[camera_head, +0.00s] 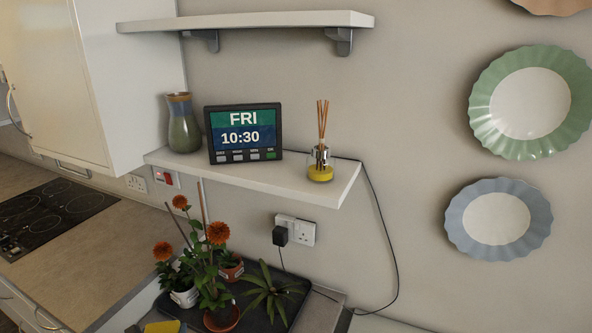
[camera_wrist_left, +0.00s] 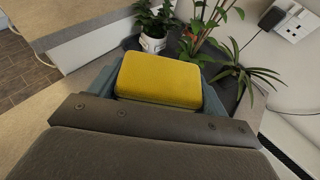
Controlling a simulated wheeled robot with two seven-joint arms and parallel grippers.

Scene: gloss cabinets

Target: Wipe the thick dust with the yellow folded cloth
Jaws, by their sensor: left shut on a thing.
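The yellow folded cloth (camera_wrist_left: 160,78) fills the middle of the left wrist view, a thick block with rounded edges. My left gripper (camera_wrist_left: 158,90) is shut on it, with a blue-grey finger at each side. In the head view only a small part of the cloth (camera_head: 162,327) shows at the bottom edge, in front of the potted plants. I cannot make out the thick dust in either view. My right gripper is not in view.
A white shelf (camera_head: 258,183) holds a vase (camera_head: 183,130), a clock (camera_head: 243,133) and a reed diffuser (camera_head: 320,165); another shelf (camera_head: 270,21) hangs above. Flowering plants (camera_head: 205,262) stand on a dark tray (camera_head: 296,292). A black cable (camera_head: 384,220) hangs by the socket (camera_head: 301,231).

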